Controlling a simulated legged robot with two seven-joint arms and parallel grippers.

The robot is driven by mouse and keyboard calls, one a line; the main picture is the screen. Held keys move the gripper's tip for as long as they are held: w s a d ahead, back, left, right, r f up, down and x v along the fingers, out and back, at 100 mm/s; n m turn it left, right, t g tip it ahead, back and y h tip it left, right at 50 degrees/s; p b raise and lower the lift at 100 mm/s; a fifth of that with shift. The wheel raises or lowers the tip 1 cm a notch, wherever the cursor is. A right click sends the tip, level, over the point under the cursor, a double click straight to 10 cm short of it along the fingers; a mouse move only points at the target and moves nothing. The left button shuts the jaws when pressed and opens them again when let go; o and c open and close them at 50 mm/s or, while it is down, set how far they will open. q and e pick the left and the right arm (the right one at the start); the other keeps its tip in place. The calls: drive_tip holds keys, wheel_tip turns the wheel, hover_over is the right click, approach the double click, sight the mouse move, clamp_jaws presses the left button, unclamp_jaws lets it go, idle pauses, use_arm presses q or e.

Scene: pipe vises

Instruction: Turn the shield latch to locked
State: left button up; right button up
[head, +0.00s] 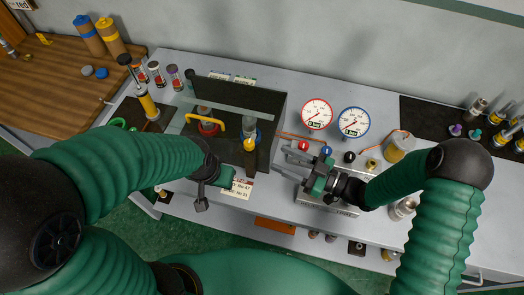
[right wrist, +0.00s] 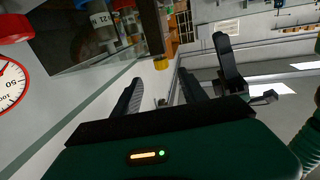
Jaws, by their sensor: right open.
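The shield (head: 240,97) is a dark, see-through guard over the vise area, with a yellow bar handle (head: 205,122) on its front. A small yellow knob (head: 249,144), which looks like the shield latch, sits near its lower right; the yellow piece (right wrist: 160,63) shows beyond my fingers in the right wrist view. Its exact setting is too small to tell. My right gripper (head: 293,160) is open and empty, to the right of the knob and apart from it. My left gripper (head: 202,200) is in front of the shield, below the handle; its jaw state is unclear.
Two gauges, red-rimmed (head: 317,114) and blue-rimmed (head: 354,122), stand behind my right gripper. Red (head: 303,146) and blue (head: 327,151) knobs sit close to it. A label card (head: 240,188) is on the bench front. A wooden table (head: 50,85) is at far left.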

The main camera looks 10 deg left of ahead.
drive_tip(key=v, duration=0.5)
drive_tip(key=shift+d+b, duration=0.1)
drive_tip(key=shift+b, duration=0.2)
